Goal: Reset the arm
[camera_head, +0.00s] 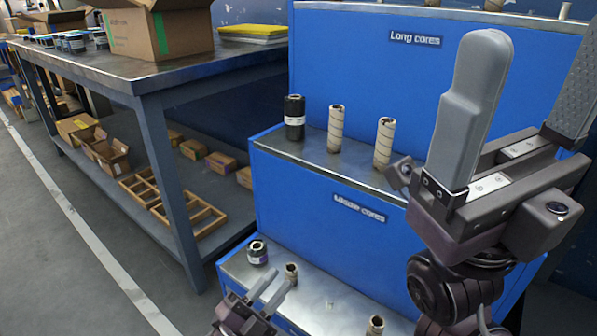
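My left gripper (278,281) is at the bottom, low over the front step of the blue rack. Its two light grey fingers are apart with nothing seen between them.
On the middle step stand a black roll (294,118) and two cardboard cores (335,128) (383,143). The front step holds a dark roll (257,252) and another core (375,326). A metal table (110,72) with boxes stands left. The floor (45,230) at left is clear.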

